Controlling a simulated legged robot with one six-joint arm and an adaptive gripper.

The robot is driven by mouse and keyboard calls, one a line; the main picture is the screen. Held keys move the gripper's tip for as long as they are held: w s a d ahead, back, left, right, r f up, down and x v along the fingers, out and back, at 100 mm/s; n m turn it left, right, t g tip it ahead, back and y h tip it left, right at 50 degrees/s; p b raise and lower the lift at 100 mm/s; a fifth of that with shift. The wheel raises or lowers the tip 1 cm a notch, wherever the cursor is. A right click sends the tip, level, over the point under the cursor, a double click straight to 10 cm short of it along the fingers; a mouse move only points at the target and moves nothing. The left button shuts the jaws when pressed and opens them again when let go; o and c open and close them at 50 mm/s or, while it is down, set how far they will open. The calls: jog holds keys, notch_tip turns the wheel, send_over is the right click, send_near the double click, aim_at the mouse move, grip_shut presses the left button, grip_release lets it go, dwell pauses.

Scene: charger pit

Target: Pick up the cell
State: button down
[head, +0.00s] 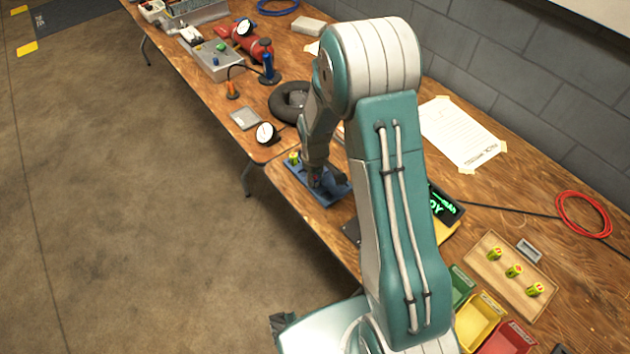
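A yellow-green cell (294,158) stands at the far left end of a blue tray-like base (332,196).
A dark device with a green display (441,205) is partly behind my arm. Green (461,285), yellow (480,320) and red (510,340) bins stand at the front right. A round gauge (265,134) and a black ring (290,101) lie beyond the base. A red cable coil (584,214) is at the right.

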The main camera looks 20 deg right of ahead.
aim_at(316, 179)
dwell(0.3)
jog(key=shift+r, duration=0.25)
jog(key=r, duration=0.3)
jog(key=shift+s+r, duration=0.2)
jog(key=shift+s, duration=0.05)
jog(key=s+d+r, duration=0.2)
jog(key=s+r, duration=0.7)
jog(key=s, duration=0.4)
jog(key=shift+s, duration=0.2)
